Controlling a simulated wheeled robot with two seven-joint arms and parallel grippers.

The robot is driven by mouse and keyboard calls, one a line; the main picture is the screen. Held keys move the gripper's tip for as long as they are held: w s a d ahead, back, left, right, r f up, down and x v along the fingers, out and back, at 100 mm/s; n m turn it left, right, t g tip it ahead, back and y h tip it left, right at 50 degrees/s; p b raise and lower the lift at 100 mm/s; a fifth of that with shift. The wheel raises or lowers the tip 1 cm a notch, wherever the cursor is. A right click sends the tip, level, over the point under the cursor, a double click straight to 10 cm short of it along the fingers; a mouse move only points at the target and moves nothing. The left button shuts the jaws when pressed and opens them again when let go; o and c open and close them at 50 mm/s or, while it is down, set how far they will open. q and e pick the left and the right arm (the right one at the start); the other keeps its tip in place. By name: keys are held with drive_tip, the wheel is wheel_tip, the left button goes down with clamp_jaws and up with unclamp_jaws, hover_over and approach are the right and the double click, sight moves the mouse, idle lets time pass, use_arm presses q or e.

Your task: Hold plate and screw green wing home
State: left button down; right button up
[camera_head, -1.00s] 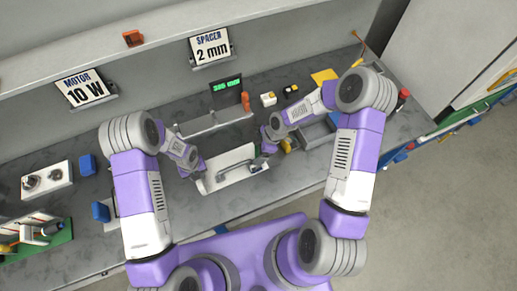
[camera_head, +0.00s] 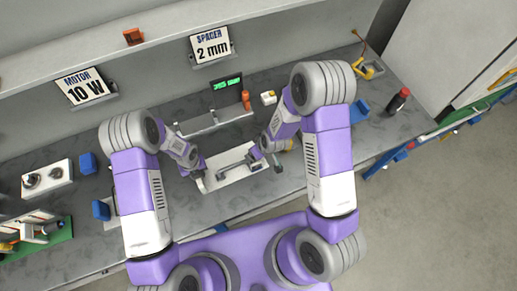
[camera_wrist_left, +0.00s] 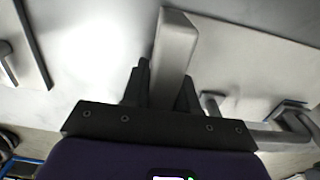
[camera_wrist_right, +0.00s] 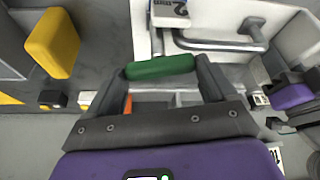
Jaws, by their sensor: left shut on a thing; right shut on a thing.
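The pale plate (camera_head: 240,175) with a grey bar handle lies near the front of the bench, between my two grippers. My left gripper (camera_head: 200,173) is at its left end. In the left wrist view, my left gripper (camera_wrist_left: 162,82) is shut on a light grey upright part (camera_wrist_left: 174,45), apparently of the plate. My right gripper (camera_head: 262,154) is at the plate's right end. In the right wrist view, my right gripper (camera_wrist_right: 160,78) is shut on the green wing (camera_wrist_right: 160,67), close to the plate's handle (camera_wrist_right: 215,45).
A grey block (camera_head: 215,122) and a lit display (camera_head: 226,83) stand behind the plate. An orange part (camera_head: 245,100), a small white-and-yellow block (camera_head: 268,97) and a blue block (camera_head: 359,110) are to the right. Blue blocks (camera_head: 88,163) and a white fixture (camera_head: 47,180) are left.

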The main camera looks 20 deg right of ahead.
drive_tip(key=shift+m+h, duration=0.4)
drive_tip(key=shift+m, duration=0.7)
drive_tip(key=o, duration=0.9)
drive_tip(key=shift+c, duration=0.2)
drive_tip(key=shift+r, duration=0.1)
drive_tip(key=a+v, duration=0.1)
drive_tip(key=v, duration=1)
drive_tip(key=shift+s+d+r, duration=0.3)
drive_tip(key=shift+s+d, duration=0.1)
drive_tip(key=shift+d, duration=0.05)
use_arm(q)
drive_tip(key=c, duration=0.8)
unclamp_jaws()
